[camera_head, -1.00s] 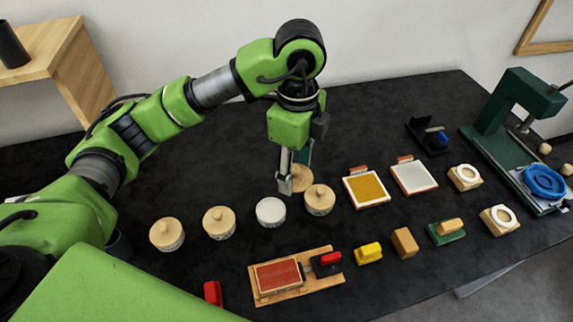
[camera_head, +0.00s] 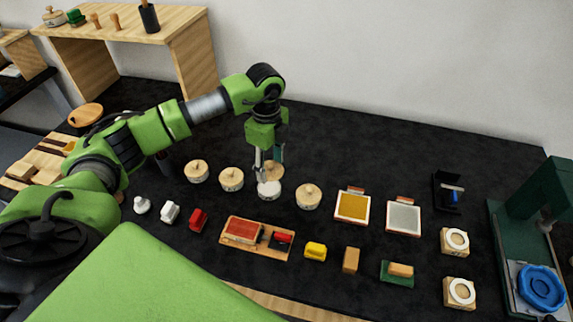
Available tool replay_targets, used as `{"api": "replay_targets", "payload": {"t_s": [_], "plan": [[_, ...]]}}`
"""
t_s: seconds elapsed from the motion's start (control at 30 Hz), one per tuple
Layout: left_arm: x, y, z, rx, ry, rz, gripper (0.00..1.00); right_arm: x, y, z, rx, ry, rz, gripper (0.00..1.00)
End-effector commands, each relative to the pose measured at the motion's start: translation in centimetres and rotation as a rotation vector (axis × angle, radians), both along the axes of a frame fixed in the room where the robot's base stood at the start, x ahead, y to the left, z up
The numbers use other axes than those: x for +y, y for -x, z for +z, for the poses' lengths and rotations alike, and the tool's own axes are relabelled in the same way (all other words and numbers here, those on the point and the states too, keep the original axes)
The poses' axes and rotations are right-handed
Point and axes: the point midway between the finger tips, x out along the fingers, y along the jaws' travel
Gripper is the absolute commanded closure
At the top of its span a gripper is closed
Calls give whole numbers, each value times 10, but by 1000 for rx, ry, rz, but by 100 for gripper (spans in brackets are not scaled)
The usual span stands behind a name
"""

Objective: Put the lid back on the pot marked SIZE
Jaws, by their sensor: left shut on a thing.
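My left gripper (camera_head: 264,174) is shut on a round wooden lid (camera_head: 273,173). The lid is just above or behind the far edge of an open white-topped pot (camera_head: 269,191); I cannot tell whether they touch. Wooden-lidded pots stand in the same row: two to the left (camera_head: 197,172) (camera_head: 232,180) and one to the right (camera_head: 308,197). The markings on the pots are too small to read, so I cannot confirm which is SIZE. My right gripper is not in view.
The pots stand on a dark table. In front are a wooden tray with a red pad (camera_head: 242,231), a yellow block (camera_head: 316,252) and a wooden block (camera_head: 351,260). Yellow (camera_head: 352,206) and white (camera_head: 404,218) pads lie right. A green press (camera_head: 500,255) stands far right.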

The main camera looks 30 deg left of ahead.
Motion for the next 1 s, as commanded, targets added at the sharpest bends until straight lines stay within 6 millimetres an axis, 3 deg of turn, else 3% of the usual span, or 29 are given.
{"api": "replay_targets", "payload": {"t_s": [0.43, 0.8, 1.0], "plan": [[4, 0, -23, 0, 0, 1, 66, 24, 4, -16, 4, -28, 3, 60], [4, 0, -59, 0, 0, 1, 66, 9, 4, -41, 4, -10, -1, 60], [4, 0, -65, 0, 0, 1, 66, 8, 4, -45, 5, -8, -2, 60]]}}
